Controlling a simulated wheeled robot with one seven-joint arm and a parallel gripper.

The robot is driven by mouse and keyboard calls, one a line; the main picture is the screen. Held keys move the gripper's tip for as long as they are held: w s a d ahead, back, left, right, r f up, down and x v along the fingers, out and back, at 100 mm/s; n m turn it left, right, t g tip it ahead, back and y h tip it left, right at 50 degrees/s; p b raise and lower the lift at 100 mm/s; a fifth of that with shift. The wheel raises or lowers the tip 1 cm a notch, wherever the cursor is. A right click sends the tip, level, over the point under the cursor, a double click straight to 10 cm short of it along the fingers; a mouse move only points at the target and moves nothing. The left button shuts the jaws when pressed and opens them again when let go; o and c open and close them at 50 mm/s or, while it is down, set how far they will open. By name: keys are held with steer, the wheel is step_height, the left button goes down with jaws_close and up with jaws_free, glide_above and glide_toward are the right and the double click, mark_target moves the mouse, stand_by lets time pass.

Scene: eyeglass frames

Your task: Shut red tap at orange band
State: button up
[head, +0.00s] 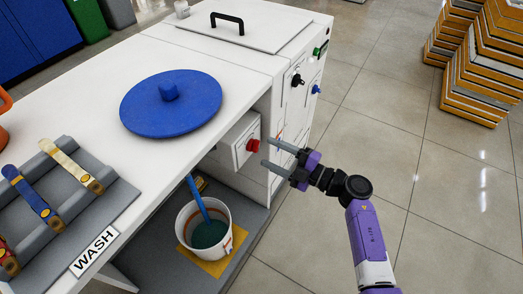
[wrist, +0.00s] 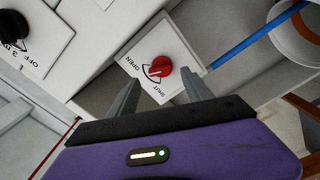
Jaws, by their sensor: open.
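The red tap (head: 253,146) is a round knob on a white box at the counter's front side. In the wrist view the red tap (wrist: 161,67) sits on a plate lettered OPEN and SHUT, with a dark arc beside it. A pale mark is on the knob; its exact setting is hard to read. My gripper (head: 267,152) is open, its fingers pointing at the tap just off its right side. In the wrist view my gripper (wrist: 160,79) has a finger either side below the knob, apparently not touching. A white bucket (head: 183,232) with orange marking holds teal liquid below.
A blue stick (head: 199,199) leans in the bucket. A blue round lid (head: 170,104) lies on the counter. Black knobs (head: 297,80) are on the cabinet front beyond my gripper.

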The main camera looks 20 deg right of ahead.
mark_target(258, 147)
steer(key=shift+b+x, duration=0.45)
steer(key=shift+x, duration=1.55)
jaws_close()
steer(key=shift+n, duration=0.3)
steer(key=n, duration=0.3)
steer(key=shift+r+p, duration=0.1)
steer(key=shift+p, duration=0.3)
steer(key=shift+n, duration=2.2)
steer(key=shift+a, duration=0.1)
